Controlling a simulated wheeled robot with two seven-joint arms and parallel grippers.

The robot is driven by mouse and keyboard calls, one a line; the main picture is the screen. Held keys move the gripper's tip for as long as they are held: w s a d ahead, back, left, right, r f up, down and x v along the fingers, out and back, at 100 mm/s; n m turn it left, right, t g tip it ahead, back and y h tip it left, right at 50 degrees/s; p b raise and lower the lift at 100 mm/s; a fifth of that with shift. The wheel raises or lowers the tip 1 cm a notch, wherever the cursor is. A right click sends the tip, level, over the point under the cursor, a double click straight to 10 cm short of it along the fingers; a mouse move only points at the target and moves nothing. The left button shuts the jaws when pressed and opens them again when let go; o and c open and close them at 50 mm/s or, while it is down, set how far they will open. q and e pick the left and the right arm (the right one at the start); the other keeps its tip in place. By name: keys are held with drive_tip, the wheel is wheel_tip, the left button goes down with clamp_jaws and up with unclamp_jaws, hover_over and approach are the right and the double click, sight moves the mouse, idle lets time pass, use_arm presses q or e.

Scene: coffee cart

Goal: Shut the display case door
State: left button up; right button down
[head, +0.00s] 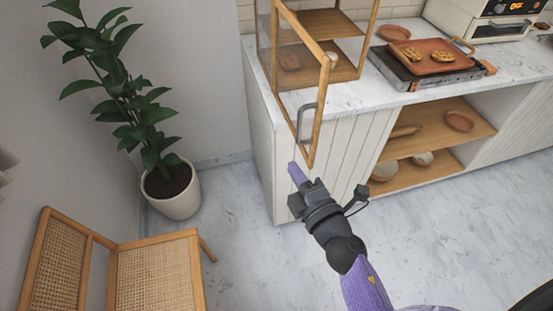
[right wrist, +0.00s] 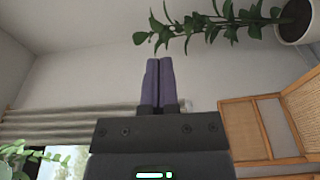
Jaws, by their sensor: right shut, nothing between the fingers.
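The display case (head: 345,72) stands on the left end of the marble counter in the head view. It has a wooden frame, glass sides and shelves. Its wood-framed door (head: 322,110) is swung open, sticking out past the counter's front edge. A grey handle (head: 304,122) is on the door's lower part. My right gripper (head: 293,170) is below and just left of the door's lower corner, with its purple fingers pointing up and left. In the right wrist view its fingers (right wrist: 159,80) are together with nothing between them. My left gripper is not in view.
A plant in a white pot (head: 173,195) stands on the floor at left, with a cane chair (head: 155,275) in front of it. A griddle with a tray of waffles (head: 435,58) is on the counter at right. Open shelves (head: 440,130) hold dishes below.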

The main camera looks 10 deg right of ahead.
drive_tip(key=d+x, duration=0.1)
drive_tip(key=x, duration=1)
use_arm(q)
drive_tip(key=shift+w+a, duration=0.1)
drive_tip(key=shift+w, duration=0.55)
use_arm(e)
drive_tip(key=d, duration=0.1)
drive_tip(key=s+d, duration=0.1)
drive_tip(key=d, duration=0.1)
drive_tip(key=shift+d, duration=0.3)
